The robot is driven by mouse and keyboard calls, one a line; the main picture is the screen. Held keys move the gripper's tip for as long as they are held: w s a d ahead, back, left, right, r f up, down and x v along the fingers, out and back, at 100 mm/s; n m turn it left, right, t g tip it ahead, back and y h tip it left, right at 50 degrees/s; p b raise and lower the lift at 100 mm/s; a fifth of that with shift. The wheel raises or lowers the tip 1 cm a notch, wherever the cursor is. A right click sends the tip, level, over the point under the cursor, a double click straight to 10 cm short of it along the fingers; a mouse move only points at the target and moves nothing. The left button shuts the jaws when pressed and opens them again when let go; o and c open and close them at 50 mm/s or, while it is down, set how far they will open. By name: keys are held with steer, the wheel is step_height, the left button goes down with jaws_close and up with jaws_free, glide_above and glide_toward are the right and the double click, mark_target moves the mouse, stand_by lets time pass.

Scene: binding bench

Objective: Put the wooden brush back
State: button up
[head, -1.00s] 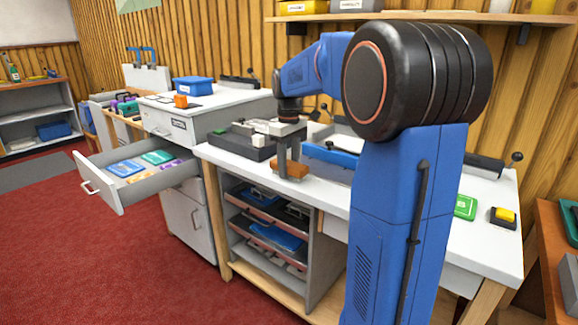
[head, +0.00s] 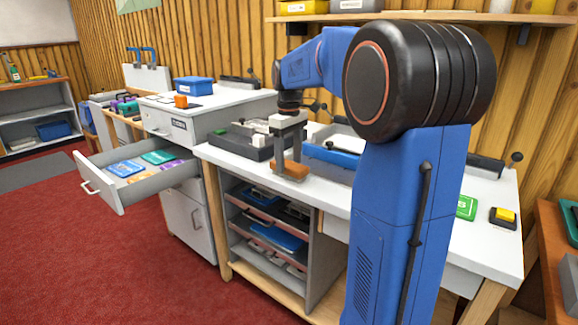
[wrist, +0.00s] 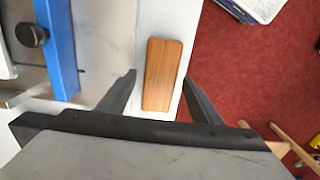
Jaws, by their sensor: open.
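The wooden brush (head: 293,170) is a small brown block lying on the white bench top (head: 325,189) near its front edge. In the wrist view the brush (wrist: 161,75) shows its plain wooden top, lying lengthwise between the two fingers. My gripper (head: 289,165) points down over it in the head view. In the wrist view the gripper (wrist: 158,77) is open, with one finger to the left of the brush and one to the right, both apart from it. Whether the fingertips reach down to the brush's height I cannot tell.
An open drawer (head: 120,202) with blue, green and other packs juts out at the left. A dark grey device (head: 243,147) and a blue-edged device (head: 328,154) stand on the bench close to my gripper. Shelves with trays (head: 270,220) sit below the bench.

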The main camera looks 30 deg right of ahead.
mark_target(289, 164)
step_height(289, 164, up, 10)
steer(key=s+a+f+m+t, duration=0.1)
steer(key=s+a+f, duration=0.2)
steer(key=s+a, duration=0.35)
steer(key=s+a+f+m+t, duration=0.1)
steer(key=s+a+f, duration=0.25)
steer(key=s, duration=0.55)
steer(key=s+a+f+m+t, duration=0.1)
steer(key=s+a+f, duration=0.2)
steer(key=s+f, duration=0.4)
steer(key=s+a+f+m+t, duration=0.1)
steer(key=s+a+f, duration=0.1)
steer(key=s+f, duration=0.5)
steer(key=shift+s+a+t, duration=0.35)
steer(key=shift+a+t, duration=0.05)
steer(key=shift+r, duration=0.1)
